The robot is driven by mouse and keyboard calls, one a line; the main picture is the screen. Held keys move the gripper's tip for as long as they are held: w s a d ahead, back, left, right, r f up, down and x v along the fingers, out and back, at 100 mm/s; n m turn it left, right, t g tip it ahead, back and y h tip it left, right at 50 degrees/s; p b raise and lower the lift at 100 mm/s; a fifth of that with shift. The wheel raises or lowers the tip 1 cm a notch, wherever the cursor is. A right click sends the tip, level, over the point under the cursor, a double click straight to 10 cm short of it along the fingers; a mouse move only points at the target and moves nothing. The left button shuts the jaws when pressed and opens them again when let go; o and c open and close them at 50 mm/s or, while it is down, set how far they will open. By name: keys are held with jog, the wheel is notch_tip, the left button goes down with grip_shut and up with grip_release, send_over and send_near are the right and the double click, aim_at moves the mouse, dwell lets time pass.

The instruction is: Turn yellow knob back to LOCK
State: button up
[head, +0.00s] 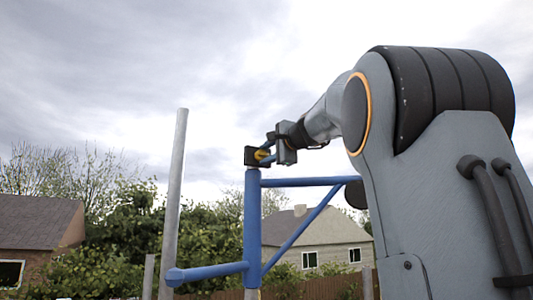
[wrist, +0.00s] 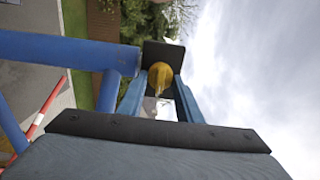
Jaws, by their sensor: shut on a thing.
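The yellow knob (head: 263,155) sits on a dark plate (head: 250,156) at the top of a blue upright post (head: 252,225) in the head view. In the wrist view the yellow knob (wrist: 160,75) is in the middle, in front of the dark plate (wrist: 165,52). My gripper (head: 269,148) reaches in from the right at the knob. Its two blue fingers lie on either side of the knob, and my gripper (wrist: 160,82) is shut on it. No LOCK marking is readable, and the knob's angle is hard to tell.
Blue rails (head: 305,181) and a diagonal brace (head: 300,233) run right from the post, below my arm. A lower blue tube (head: 210,271) points left. A grey pole (head: 173,200) stands farther left. Houses and trees lie behind. Open sky is above.

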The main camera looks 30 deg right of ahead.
dwell(0.4)
jog(key=o, duration=1)
jog(key=shift+o, duration=0.2)
jog(key=shift+s, duration=0.1)
jog(key=s+b, duration=0.3)
jog(key=s, duration=0.4)
jog(key=shift+s, duration=0.3)
